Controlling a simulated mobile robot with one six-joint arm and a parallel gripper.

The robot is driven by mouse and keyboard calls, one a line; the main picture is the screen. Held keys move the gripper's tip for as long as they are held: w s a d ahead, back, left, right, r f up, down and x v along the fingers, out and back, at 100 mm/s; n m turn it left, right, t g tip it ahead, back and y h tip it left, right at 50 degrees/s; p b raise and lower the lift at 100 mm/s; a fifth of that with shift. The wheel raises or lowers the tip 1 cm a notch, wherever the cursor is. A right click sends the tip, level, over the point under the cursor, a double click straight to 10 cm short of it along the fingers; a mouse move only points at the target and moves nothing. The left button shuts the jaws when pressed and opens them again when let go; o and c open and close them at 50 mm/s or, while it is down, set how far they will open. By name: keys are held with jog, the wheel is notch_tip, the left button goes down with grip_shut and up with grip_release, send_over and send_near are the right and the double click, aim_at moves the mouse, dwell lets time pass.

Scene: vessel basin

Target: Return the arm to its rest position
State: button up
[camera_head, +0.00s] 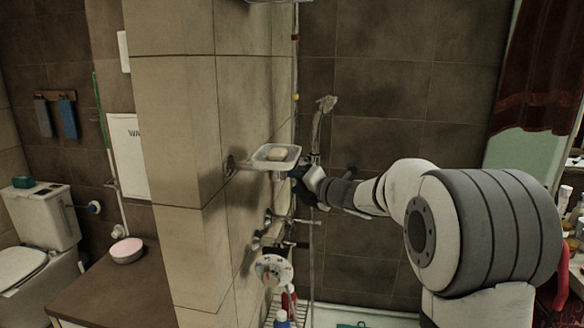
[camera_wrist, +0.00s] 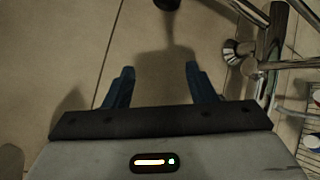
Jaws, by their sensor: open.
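My gripper (camera_wrist: 160,78) shows in the wrist view with its two blue fingers spread apart and nothing between them. Beige tiles lie behind the fingers. In the head view my arm reaches left from the right side into the shower corner. Its dark end is behind and beside a wall-mounted soap dish (camera_head: 262,164), so the fingers are mostly hidden there. A pale bar of soap (camera_head: 277,154) lies in the dish. I cannot tell from this view whether the gripper touches the dish.
Chrome taps (camera_head: 262,240) stick out of the tiled wall below the dish; chrome fittings (camera_wrist: 243,50) also show at right in the wrist view. A tiled pillar (camera_head: 180,150) stands left of the arm. Bottles (camera_head: 289,300) stand low on a rack. A toilet (camera_head: 45,225) is at far left.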

jog(key=s+d+f+n+g+h, duration=0.1)
jog(key=s+f+n+g, duration=0.2)
jog(key=s+n, duration=0.75)
jog(key=s+d+f+n+g+h, duration=0.1)
jog(key=s+f+n+g+h, duration=0.2)
jog(key=s+n, duration=0.8)
jog(key=s+d+f+n+g+h, duration=0.1)
jog(key=s+d+f+n+h, duration=0.2)
jog(key=s+d+n, duration=0.3)
jog(key=s+d+f+n+g+h, duration=0.2)
jog(key=s+d+f+n+h, duration=0.2)
jog(key=s+n, duration=0.8)
jog(key=shift+s+d+f, duration=0.6)
jog(key=shift+s+d, duration=0.65)
jog(key=shift+s, duration=0.2)
jog(key=shift+w+a+f, duration=0.1)
jog(key=shift+w, duration=0.3)
jog(key=shift+s, duration=0.2)
jog(key=shift+o, duration=0.4)
jog(key=shift+w, duration=0.1)
